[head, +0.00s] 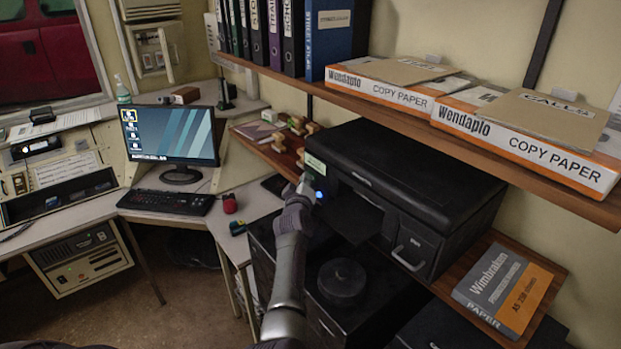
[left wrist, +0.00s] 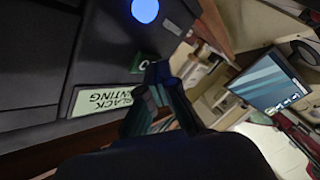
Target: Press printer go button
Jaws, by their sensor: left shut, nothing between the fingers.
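The black printer (head: 415,180) stands on the wooden shelf under the copy paper. Its front left corner carries a lit round blue spot (head: 319,194), which also shows large at the top of the left wrist view (left wrist: 145,10). In that view a small green piece with a white mark (left wrist: 139,63), possibly the go button, is beside a pale green label (left wrist: 107,98) reading "BLACK PRINTING". My left gripper (head: 305,184) is shut and empty at this corner. Its fingers (left wrist: 155,80) partly overlap the green piece; I cannot tell whether they touch it.
A shelf with binders and copy paper boxes (head: 530,135) hangs above the printer. Wooden stamps (head: 297,125) stand left of it. A paper pack (head: 503,288) lies to its right. The monitor (head: 170,135) and keyboard (head: 166,202) are on the desk to the left.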

